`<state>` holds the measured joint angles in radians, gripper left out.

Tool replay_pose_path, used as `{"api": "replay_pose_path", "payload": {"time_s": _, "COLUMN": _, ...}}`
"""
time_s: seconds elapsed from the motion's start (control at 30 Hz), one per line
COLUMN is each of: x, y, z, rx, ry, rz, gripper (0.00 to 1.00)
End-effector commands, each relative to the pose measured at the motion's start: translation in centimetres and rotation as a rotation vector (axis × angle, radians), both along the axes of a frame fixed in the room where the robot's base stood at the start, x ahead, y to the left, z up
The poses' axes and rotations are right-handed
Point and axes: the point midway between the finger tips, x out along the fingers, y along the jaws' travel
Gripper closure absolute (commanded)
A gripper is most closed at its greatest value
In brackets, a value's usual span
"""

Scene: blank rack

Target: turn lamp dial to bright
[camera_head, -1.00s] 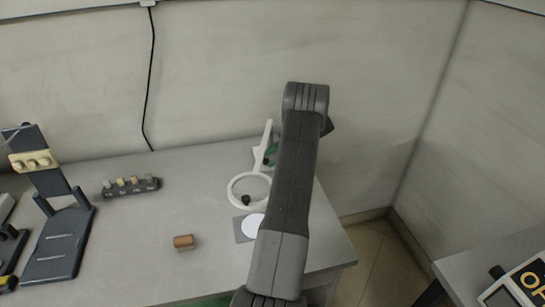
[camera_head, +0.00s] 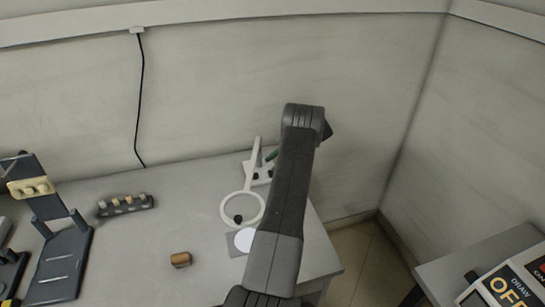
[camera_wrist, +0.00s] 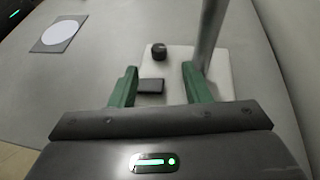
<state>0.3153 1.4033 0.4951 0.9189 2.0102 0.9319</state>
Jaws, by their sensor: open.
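The lamp is white, with a ring head (camera_head: 224,215) on a post (camera_head: 255,152) that rises from a white base plate at the back right of the table. In the wrist view the base (camera_wrist: 178,65) carries a round black dial (camera_wrist: 158,50) and a flat dark block (camera_wrist: 151,86). My gripper (camera_wrist: 159,70) is open and empty; its green fingers are spread on either side of the block, with the dial just beyond the tips. The post (camera_wrist: 207,35) stands close to the right finger. In the head view my arm hides part of the base.
A grey card with a white disc (camera_head: 245,239) lies in front of the lamp. A brown block (camera_head: 181,260), a dark strip with pegs (camera_head: 126,206) and a dark stand (camera_head: 58,262) are to the left. A second table with a sign (camera_head: 510,285) stands at the right.

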Motion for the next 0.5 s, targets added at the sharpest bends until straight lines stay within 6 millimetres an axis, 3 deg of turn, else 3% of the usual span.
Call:
{"api": "replay_pose_path", "payload": {"time_s": 0.1, "x": 0.12, "y": -0.37, "z": 0.74, "rx": 0.0, "ry": 0.001, "rz": 0.0, "gripper": 0.57}}
{"api": "replay_pose_path", "payload": {"time_s": 0.5, "x": 0.28, "y": -1.09, "z": 0.66, "rx": 0.0, "ry": 0.001, "rz": 0.0, "gripper": 0.57}}
